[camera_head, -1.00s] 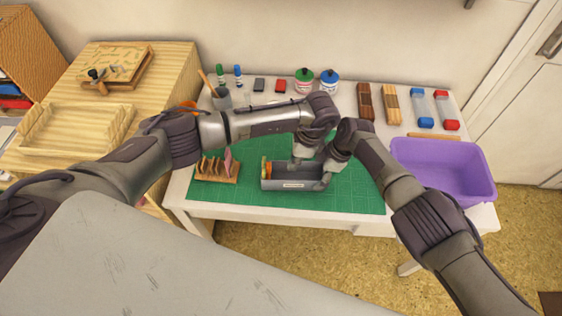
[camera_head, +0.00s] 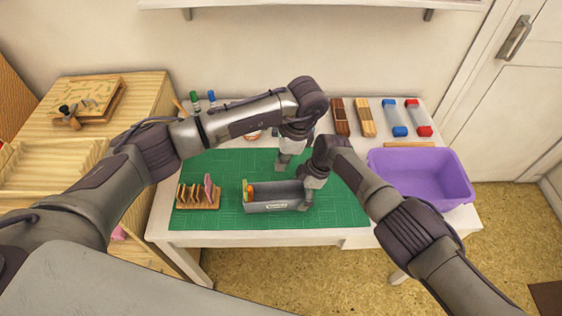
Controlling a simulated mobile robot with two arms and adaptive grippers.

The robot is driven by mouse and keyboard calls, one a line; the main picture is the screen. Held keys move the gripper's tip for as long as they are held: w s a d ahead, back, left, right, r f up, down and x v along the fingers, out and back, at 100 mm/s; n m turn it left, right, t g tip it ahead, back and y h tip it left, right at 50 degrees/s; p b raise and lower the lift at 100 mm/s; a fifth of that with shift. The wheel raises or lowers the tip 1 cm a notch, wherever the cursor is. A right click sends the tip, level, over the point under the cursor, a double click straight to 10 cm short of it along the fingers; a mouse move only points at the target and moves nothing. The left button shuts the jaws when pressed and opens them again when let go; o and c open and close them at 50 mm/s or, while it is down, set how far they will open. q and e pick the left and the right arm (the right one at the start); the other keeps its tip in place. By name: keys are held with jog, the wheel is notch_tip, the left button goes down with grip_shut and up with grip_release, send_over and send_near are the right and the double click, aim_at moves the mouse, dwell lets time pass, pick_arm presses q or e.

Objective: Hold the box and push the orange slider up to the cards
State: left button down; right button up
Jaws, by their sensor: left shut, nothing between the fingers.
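The grey box (camera_head: 268,207) stands on the green mat, its label facing me. At its left end yellow-green cards (camera_head: 244,187) stand upright, with the orange slider (camera_head: 251,188) close against them, small in view. My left gripper (camera_head: 283,165) is shut and empty, just behind and above the box, apart from the slider. My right gripper (camera_head: 308,197) is at the box's right end. Its fingers are mostly hidden, so I cannot tell whether they grip the wall.
A wooden rack (camera_head: 199,200) with upright pieces stands left of the box. A purple bin (camera_head: 420,178) is at the right of the table. Wooden blocks and blue- and red-capped containers line the back. The green mat (camera_head: 335,212) is clear in front of the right gripper.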

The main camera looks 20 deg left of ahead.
jog(key=shift+r, duration=0.1)
dwell(0.3)
jog(key=v, duration=1.1)
jog(key=shift+d+r, duration=0.2)
jog(key=shift+r, duration=0.1)
